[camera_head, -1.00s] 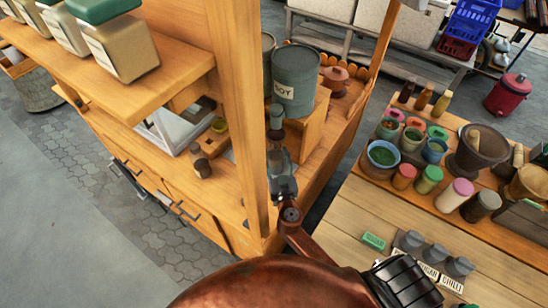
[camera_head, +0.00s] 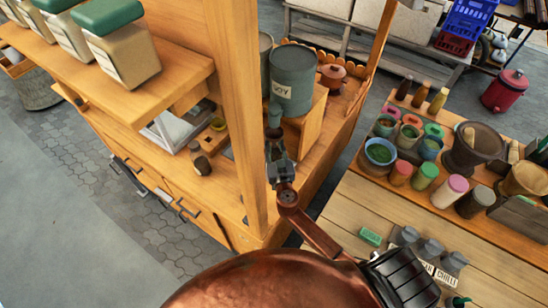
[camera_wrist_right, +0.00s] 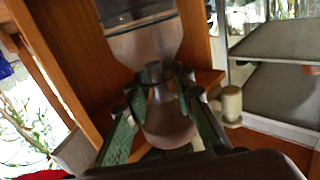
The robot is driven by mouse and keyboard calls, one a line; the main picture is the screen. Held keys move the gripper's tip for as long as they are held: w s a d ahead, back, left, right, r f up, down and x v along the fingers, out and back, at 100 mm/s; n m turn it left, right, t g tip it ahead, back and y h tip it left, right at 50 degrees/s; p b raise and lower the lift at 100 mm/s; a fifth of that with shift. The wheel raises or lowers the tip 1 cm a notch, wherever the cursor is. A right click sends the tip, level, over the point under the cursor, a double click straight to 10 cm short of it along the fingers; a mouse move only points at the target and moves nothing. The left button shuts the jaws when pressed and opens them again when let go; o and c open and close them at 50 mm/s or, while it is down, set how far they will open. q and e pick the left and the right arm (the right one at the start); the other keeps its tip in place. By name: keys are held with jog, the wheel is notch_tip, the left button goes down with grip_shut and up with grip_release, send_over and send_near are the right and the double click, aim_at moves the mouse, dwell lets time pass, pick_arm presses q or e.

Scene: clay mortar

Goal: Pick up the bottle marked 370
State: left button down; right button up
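A dark bottle (camera_head: 274,117) with a narrow neck stands on the wooden stall counter, just in front of a large grey canister. In the right wrist view the bottle (camera_wrist_right: 168,125) has a wide brown body and a grey top. No 370 marking is readable. My right gripper (camera_head: 277,150) reaches up to the bottle from the near side. In the wrist view its two green-padded fingers (camera_wrist_right: 160,120) are apart, one on each side of the bottle. A gap shows at the left finger; contact at the right one is unclear. My left gripper is not in view.
A wooden post (camera_head: 244,120) stands close on the left of my right gripper. The grey canister (camera_head: 292,80) is behind the bottle. A small jar (camera_head: 200,160) stands on the counter to the left. A table (camera_head: 350,215) with several jars and bowls is on the right.

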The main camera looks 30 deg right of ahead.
grip_shut()
jog(key=shift+r, duration=0.1)
dwell(0.5)
